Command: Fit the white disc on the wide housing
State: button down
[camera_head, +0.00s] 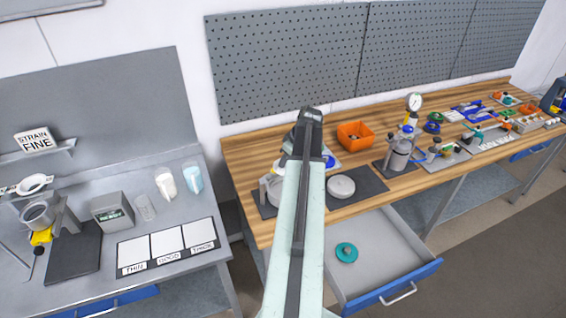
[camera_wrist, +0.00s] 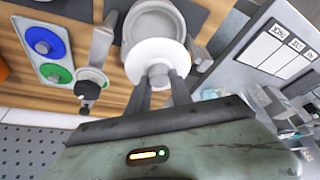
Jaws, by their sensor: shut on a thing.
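My gripper (camera_wrist: 160,80) is shut on the white disc (camera_wrist: 158,52), holding it by its raised middle knob. In the wrist view the disc overlaps the near part of the wide grey housing (camera_wrist: 153,24), whose round hollow shows beyond it. The disc is off to one side of the opening, not centred on it. I cannot tell whether they touch. In the head view the housing (camera_head: 270,190) stands at the left end of the wooden bench, partly behind my arm.
A tray (camera_wrist: 63,23) beside the housing holds a blue disc (camera_wrist: 43,41) and a green disc (camera_wrist: 57,72). A pale round lid (camera_head: 341,187) lies on the dark mat (camera_head: 368,182). An orange bin (camera_head: 355,136) stands behind. An open drawer (camera_head: 400,243) holds a teal disc (camera_head: 346,252).

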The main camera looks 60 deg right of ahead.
aim_at(284, 169)
jog(key=shift+n, duration=0.3)
jog(key=b+x, duration=0.2)
jog(key=s+b+x, duration=0.1)
jog(key=b+x, duration=0.2)
jog(key=shift+f, duration=0.55)
jog(key=shift+b, duration=0.3)
notch_tip(284, 169, down, 7)
jog(key=b, duration=0.7)
jog(key=shift+f, duration=0.2)
jog(key=shift+f+b, duration=0.55)
jog(key=shift+b, duration=0.15)
jog(key=shift+f, duration=0.2)
